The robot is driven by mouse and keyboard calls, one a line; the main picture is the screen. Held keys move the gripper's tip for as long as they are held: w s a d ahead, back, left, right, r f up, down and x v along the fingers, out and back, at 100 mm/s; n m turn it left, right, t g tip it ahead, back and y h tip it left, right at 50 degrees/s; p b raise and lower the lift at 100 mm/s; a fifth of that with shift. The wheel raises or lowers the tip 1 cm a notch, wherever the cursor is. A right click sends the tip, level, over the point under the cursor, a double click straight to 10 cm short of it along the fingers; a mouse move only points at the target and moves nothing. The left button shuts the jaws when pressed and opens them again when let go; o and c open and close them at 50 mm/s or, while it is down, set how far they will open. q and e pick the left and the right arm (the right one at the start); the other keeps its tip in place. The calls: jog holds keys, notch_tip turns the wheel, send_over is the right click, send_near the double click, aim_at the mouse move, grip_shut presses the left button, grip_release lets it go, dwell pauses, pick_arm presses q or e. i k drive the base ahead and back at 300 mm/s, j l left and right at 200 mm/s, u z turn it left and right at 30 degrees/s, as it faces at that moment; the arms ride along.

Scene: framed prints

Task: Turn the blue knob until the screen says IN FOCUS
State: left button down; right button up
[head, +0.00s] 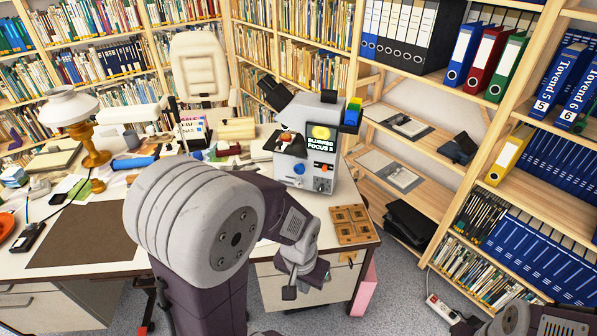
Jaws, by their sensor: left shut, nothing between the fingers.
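A white and grey microscope-like instrument (321,112) stands upright on the desk. Its screen (320,143) shows yellow text that reads BLURRED and FOCUS, with what looks like a 3. The blue knob (299,168) is on the instrument's front, below the screen, left of an orange control (322,167). A dark knob (320,185) sits lower down. My left gripper (298,285) is shut and empty, in front of and below the instrument by the desk's front edge, apart from the blue knob. My right gripper is not in view; only part of that arm shows at the lower right.
A brown panel with square recesses (354,224) lies right of the instrument at the desk's front. Coloured blocks (351,114) are at the instrument's right side. A lamp (82,125) and a dark mat (85,236) are at left. Shelves of binders (535,160) border the right.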

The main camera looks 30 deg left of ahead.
aim_at(300, 169)
jog(key=i+u, duration=0.2)
jog(key=u, duration=0.25)
jog(key=i+l+u, duration=0.1)
jog(key=i+u, duration=0.15)
jog(key=u, duration=0.15)
jog(key=i+l+u, duration=0.15)
jog(key=u, duration=0.3)
jog(key=i+l+u, duration=0.2)
jog(key=u, duration=0.2)
jog(key=i+l+u, duration=0.15)
jog(key=l+u, duration=0.15)
jog(key=u, duration=0.15)
